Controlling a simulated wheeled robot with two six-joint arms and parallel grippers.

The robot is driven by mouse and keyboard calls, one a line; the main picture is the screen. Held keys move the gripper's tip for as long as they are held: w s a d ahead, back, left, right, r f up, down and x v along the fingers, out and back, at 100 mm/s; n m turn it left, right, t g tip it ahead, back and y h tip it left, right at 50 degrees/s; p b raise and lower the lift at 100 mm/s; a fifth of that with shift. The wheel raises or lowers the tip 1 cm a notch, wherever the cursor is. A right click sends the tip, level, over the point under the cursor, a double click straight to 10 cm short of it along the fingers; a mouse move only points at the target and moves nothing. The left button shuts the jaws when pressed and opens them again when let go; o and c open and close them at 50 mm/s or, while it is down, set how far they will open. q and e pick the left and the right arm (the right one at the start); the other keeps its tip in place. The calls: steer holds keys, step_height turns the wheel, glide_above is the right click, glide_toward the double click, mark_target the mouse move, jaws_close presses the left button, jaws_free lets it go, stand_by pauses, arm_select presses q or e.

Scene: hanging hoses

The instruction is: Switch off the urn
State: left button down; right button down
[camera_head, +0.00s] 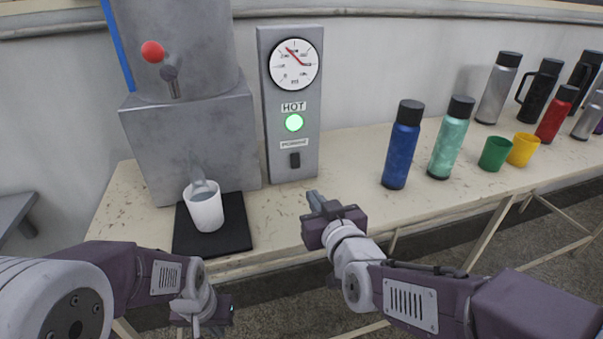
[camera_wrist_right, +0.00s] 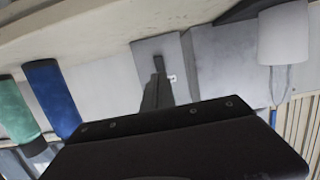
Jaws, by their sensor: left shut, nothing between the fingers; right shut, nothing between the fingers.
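The grey metal urn (camera_head: 190,140) stands at the left of the table, with a red-knobbed lever (camera_head: 153,52) on its front. Beside it is a grey panel (camera_head: 268,150) with a dial gauge (camera_head: 294,64), a HOT label, a lit green lamp (camera_head: 294,122) and a small dark switch (camera_head: 294,160). The switch also shows in the right wrist view (camera_wrist_right: 159,63); I cannot tell its setting. My right gripper (camera_head: 314,198) is shut and empty, in front of and below the panel, its fingers (camera_wrist_right: 157,90) pointing towards the switch. My left gripper (camera_head: 212,318) is shut and empty, low before the table edge.
A white cup (camera_head: 206,212) stands under the spout on a black mat (camera_head: 182,240). Blue (camera_head: 402,145) and teal (camera_head: 451,138) bottles stand right of the panel. Green (camera_head: 495,154) and yellow (camera_head: 523,149) cups and several flasks are farther right.

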mark_target(295, 169)
steer(key=shift+w+r+p, duration=0.1)
steer(key=shift+w+p, duration=0.1)
steer(key=shift+p, duration=0.2)
steer(key=p+x, duration=0.1)
steer(key=p, duration=0.1)
steer(key=shift+w+r+p, duration=0.1)
steer(key=shift+w+p, duration=0.3)
steer(key=shift+w, duration=0.05)
steer(key=shift+w+a+f+b, duration=0.3)
steer(key=shift+w+f+b, duration=0.25)
steer(key=shift+w, duration=0.25)
steer(key=x, duration=1)
steer(key=shift+r, duration=0.1)
